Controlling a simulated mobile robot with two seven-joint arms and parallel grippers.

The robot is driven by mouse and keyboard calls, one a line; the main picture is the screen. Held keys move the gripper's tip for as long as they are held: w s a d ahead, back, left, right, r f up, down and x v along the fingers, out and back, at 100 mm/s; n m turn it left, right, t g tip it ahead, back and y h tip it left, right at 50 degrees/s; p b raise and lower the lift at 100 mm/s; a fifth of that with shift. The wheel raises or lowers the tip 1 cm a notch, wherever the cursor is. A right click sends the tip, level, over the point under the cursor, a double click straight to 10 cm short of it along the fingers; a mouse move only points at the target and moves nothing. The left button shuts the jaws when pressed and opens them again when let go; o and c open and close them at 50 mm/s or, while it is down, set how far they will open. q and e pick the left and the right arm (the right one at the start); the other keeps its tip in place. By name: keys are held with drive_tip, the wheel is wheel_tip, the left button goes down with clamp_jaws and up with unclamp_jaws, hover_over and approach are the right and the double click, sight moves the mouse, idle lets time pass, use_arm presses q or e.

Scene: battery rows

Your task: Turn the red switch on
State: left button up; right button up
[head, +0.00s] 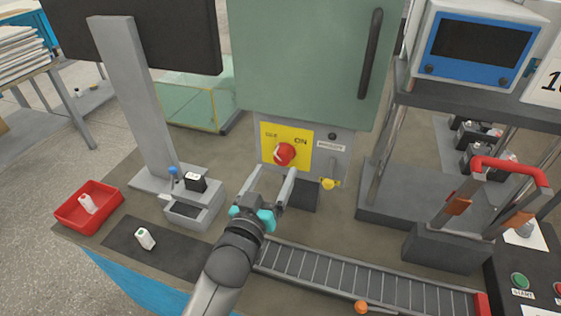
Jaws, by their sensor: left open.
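The red switch (285,154) is a round rotary knob on a yellow plate (270,131) on the front of a grey box below a green cabinet. The word ON is printed at the plate's upper right. A light mark on the knob is visible, but its exact setting is hard to tell. My left gripper (274,172) is open, with its two grey fingers pointing up toward the knob from below. The fingertips look close to the plate, and I cannot tell whether they touch the knob. My right gripper is not in view.
A roller conveyor (350,277) lies at the front right. A red tray (90,207) and a dark mat (120,240) are at the left. A grey stand (135,100) rises left of the switch. A press with a red handle (510,166) is at the right.

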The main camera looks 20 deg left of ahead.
sight(281, 160)
use_arm(q)
drive_tip(key=shift+w+b, duration=0.35)
drive_tip(key=shift+w, duration=2.25)
drive_tip(key=shift+c, duration=0.3)
clamp_jaws()
